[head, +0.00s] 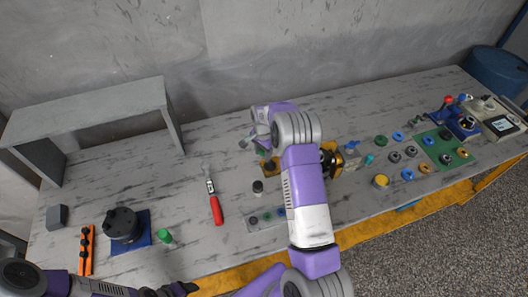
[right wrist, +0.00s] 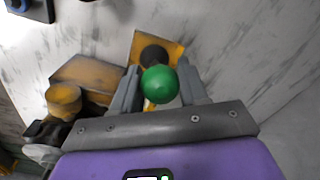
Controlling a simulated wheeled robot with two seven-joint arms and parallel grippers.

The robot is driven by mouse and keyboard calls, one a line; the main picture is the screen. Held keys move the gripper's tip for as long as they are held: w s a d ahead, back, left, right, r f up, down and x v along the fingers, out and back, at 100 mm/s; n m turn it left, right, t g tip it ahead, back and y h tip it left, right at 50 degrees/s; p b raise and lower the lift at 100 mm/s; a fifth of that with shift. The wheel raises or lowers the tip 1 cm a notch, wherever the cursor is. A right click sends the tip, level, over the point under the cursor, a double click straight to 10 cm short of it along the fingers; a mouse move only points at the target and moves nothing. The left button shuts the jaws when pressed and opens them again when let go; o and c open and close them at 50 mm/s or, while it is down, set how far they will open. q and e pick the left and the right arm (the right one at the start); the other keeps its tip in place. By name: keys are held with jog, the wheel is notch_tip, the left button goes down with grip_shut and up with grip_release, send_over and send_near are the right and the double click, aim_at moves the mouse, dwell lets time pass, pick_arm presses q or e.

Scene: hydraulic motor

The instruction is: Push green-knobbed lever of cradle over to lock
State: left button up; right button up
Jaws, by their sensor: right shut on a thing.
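The green knob (right wrist: 160,84) of the lever sits between the two fingers of my right gripper (right wrist: 158,90) in the right wrist view. The gripper is shut on it. Below the knob a short part of the yellow lever (right wrist: 149,105) shows. In the head view my right gripper (head: 260,143) is at the cradle (head: 271,169), partly hidden by my own arm. A yellow plate with a dark round hole (right wrist: 157,50) lies beyond the knob. My left gripper (head: 172,290) is at the bottom edge of the head view, and its fingers are not clear.
A yellow-brown block and cylinder (right wrist: 64,98) stand close left of the fingers. A red-handled tool (head: 215,208), a black part on a blue plate (head: 122,226) and a grey shelf (head: 90,110) are to the left. Several small parts lie on the right.

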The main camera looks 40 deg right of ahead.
jog(key=shift+w+a, duration=0.1)
jog(key=shift+a, duration=0.15)
jog(key=shift+w+a+f, duration=0.15)
jog(key=shift+a+f, duration=0.1)
jog(key=shift+a, duration=0.25)
jog(key=shift+a+f+b, duration=0.1)
jog(key=shift+a+b, duration=0.05)
jog(key=shift+b, duration=0.2)
jog(key=shift+w+a+f, duration=0.2)
jog(key=shift+a+f, duration=0.05)
jog(key=shift+a, duration=0.25)
dwell(0.3)
jog(key=o, duration=0.7)
jog(key=shift+r, duration=0.1)
jog(key=shift+d+r+p, duration=0.1)
jog(key=shift+r+p, duration=1.6)
jog(key=shift+r, duration=1.2)
